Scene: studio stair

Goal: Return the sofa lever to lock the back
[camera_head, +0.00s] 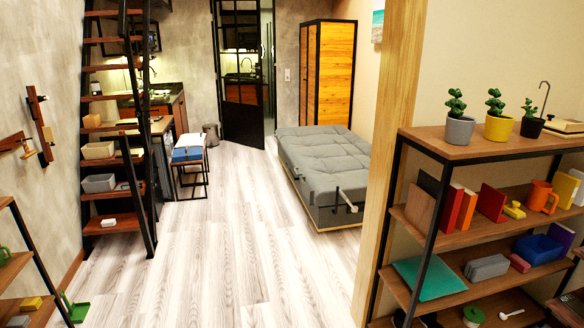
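The grey sofa (325,157) lies flat, like a bed, in the middle distance right of centre. Its far end is near the wooden wardrobe. A small dark lever-like part with a pale tip (347,201) sticks up at the sofa's near end. Another small dark part (297,174) shows on its left edge. Both are too small to tell their exact position or which one is the lever. Neither of my grippers shows in the head view.
Pale wood floor (220,235) is clear up to the sofa. A wooden post (385,160) and a loaded shelf (470,147) stand at the right. Stairs (112,165) rise at the left. A small table (189,160) and an open black-framed door (242,100) are farther back.

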